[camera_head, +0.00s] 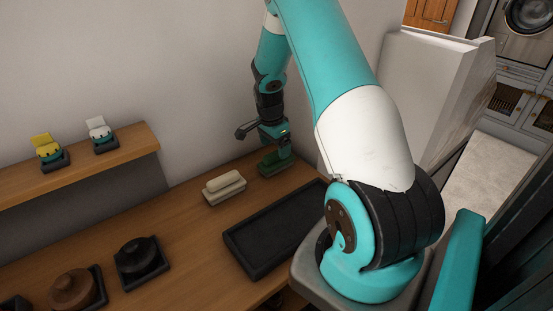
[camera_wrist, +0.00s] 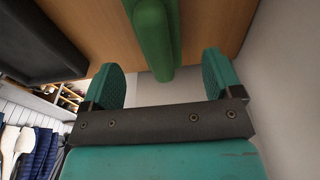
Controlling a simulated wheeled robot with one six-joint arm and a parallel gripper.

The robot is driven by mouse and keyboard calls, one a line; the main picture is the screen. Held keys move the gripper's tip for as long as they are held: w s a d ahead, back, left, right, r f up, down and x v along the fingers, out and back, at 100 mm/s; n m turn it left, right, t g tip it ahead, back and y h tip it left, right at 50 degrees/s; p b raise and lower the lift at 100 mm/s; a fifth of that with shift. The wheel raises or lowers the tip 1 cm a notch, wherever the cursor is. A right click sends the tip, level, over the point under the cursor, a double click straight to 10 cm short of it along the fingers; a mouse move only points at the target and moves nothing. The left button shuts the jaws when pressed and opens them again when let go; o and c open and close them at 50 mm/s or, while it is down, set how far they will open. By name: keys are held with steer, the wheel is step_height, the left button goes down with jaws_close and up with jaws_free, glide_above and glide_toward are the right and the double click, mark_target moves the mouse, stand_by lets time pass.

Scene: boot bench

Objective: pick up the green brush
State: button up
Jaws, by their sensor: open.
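The green brush (camera_head: 271,162) lies at the back of the wooden bench near the wall, partly hidden by my gripper in the head view. My gripper (camera_head: 274,150) is right over it, pointing down. In the wrist view the green brush (camera_wrist: 154,35) extends from the top edge to between the two teal fingers of my gripper (camera_wrist: 162,80). The fingers are apart, with a gap on each side of the brush. I cannot tell how far the fingertips are above the bench.
A cream brush (camera_head: 224,187) lies left of the green one. A black tray (camera_head: 250,262) lies in front of it. A black round item (camera_head: 137,256) and a brown one (camera_head: 73,289) sit farther left. A shelf (camera_head: 75,180) holds a yellow item (camera_head: 46,148) and a white item (camera_head: 99,130).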

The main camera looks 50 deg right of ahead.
mark_target(276, 152)
steer(key=shift+s+d+f+p, duration=0.1)
steer(key=shift+s+f+p, duration=0.05)
steer(key=shift+f+p, duration=0.4)
steer(key=f, duration=0.1)
steer(key=f+p, duration=0.1)
steer(key=f, duration=0.2)
steer(key=shift+d+f, duration=0.15)
steer(key=shift+d, duration=0.1)
steer(key=c, duration=1.1)
